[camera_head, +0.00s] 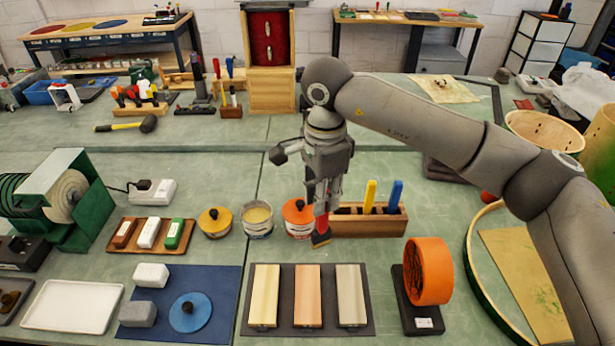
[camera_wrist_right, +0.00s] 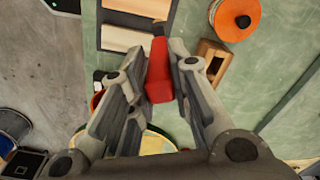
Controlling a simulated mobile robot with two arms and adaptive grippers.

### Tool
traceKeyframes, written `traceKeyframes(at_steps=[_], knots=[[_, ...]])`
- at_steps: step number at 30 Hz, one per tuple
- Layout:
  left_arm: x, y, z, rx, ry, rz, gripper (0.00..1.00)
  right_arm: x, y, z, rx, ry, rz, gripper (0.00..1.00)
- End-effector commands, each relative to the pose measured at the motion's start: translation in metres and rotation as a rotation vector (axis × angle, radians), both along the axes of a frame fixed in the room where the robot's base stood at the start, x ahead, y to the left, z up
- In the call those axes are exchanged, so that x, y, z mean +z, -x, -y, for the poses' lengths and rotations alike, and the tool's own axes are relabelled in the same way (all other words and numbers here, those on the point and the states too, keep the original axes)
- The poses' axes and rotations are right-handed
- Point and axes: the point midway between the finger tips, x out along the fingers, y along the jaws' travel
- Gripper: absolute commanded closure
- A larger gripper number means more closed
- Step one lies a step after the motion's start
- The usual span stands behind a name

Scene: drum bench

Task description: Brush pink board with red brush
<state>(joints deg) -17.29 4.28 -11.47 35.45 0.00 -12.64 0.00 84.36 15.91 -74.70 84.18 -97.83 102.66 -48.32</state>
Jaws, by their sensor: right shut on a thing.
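My right gripper (camera_head: 322,203) is shut on the red brush (camera_head: 321,228), which hangs upright with its head down. The brush is beside the left end of the wooden brush holder (camera_head: 345,228), close to the orange-lidded can. In the right wrist view, the red handle (camera_wrist_right: 160,78) sits between the fingers of my right gripper (camera_wrist_right: 161,52). The pink board (camera_head: 308,297) is the middle of three boards on a dark mat (camera_head: 283,325), in front of the brush and apart from it. My left gripper is not in view.
A yellow brush (camera_head: 370,196) and a blue brush (camera_head: 395,196) stand in the holder. An orange disc on a stand (camera_head: 428,271) is right of the mat.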

Motion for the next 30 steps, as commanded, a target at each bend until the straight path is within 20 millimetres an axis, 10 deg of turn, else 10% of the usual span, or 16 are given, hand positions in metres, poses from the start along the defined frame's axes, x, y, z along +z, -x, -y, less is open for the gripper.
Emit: traceKeyframes(at_steps=[7, 30], knots=[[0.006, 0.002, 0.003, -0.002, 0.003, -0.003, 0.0, 0.016, -0.007, -0.028, -0.165, -0.001, -0.017, 0.95], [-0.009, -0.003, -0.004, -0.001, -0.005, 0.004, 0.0, -0.023, -0.007, -0.028, -0.171, 0.0, -0.017, 0.95]])
